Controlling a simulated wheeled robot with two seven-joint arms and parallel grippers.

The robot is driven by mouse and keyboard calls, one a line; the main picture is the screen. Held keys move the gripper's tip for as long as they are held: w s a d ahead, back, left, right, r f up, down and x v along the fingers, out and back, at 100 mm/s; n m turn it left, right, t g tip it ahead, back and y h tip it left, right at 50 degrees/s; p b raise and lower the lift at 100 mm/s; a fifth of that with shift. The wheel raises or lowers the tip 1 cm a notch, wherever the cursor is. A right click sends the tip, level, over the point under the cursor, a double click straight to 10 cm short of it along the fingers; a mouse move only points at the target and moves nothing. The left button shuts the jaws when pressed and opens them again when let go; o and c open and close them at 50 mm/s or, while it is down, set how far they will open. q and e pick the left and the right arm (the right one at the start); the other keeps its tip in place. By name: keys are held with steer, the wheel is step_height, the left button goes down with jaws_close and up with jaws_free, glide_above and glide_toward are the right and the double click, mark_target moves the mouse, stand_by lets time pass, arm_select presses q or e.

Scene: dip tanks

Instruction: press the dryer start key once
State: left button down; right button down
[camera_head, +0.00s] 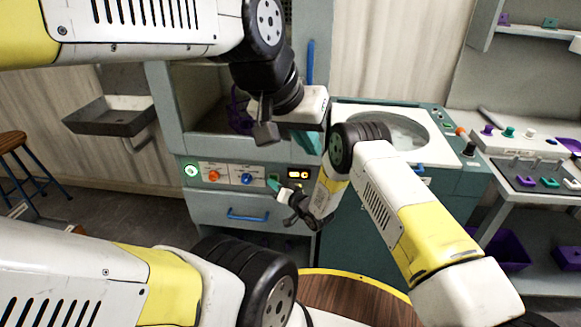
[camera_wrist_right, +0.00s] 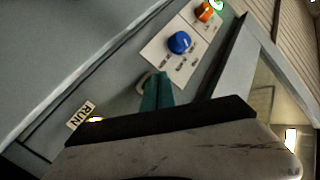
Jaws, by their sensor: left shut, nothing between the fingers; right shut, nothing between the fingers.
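The control panel (camera_head: 231,174) on the front of the grey cabinet carries a green-lit round button (camera_head: 191,170), an orange knob (camera_head: 213,176) and a blue knob (camera_head: 247,179). No legible label names the start key. My right gripper (camera_head: 274,185) is shut, its teal fingertips at the panel just right of the blue knob. In the right wrist view the shut fingertips (camera_wrist_right: 156,90) partly cover a pale rounded part; contact cannot be told. The blue knob (camera_wrist_right: 180,42) and a RUN label (camera_wrist_right: 81,115) show there. My left gripper (camera_head: 311,147) is shut and empty, higher up before the cabinet.
A small lit display (camera_head: 299,174) sits right of my right fingertips. A blue drawer handle (camera_head: 247,215) lies below the panel. A round-lidded tank unit (camera_head: 450,170) stands to the right. A round wooden top (camera_head: 345,292) is in front. My forearms crowd the space.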

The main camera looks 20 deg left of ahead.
steer(key=shift+s+d, duration=0.15)
steer(key=shift+s, duration=0.3)
